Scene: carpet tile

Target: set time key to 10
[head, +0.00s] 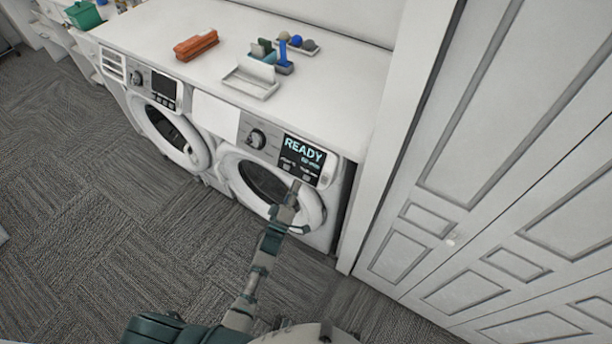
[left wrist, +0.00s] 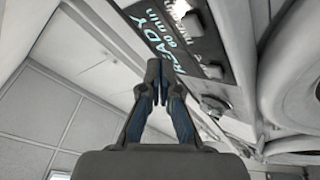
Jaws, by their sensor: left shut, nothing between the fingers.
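The right-hand washer's black panel (head: 303,160) reads "READY" with a smaller line below it. In the left wrist view the panel (left wrist: 170,35) shows "READY" and "60 min", tilted in the picture. Small keys (head: 306,177) with tiny labels sit low on the panel; I cannot read which is the time key. My left gripper (head: 295,188) is shut and empty, in front of the panel's lower edge. In the left wrist view its fingertips (left wrist: 158,76) are together and overlap the panel's edge; I cannot tell whether they touch. My right gripper is not in view.
A round dial (head: 256,139) is left of the panel, above the round door (head: 264,181). A second washer (head: 165,130) stands to the left. The white counter (head: 330,87) holds an orange brush (head: 196,45) and a tray (head: 250,82). Panelled doors (head: 490,160) stand right.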

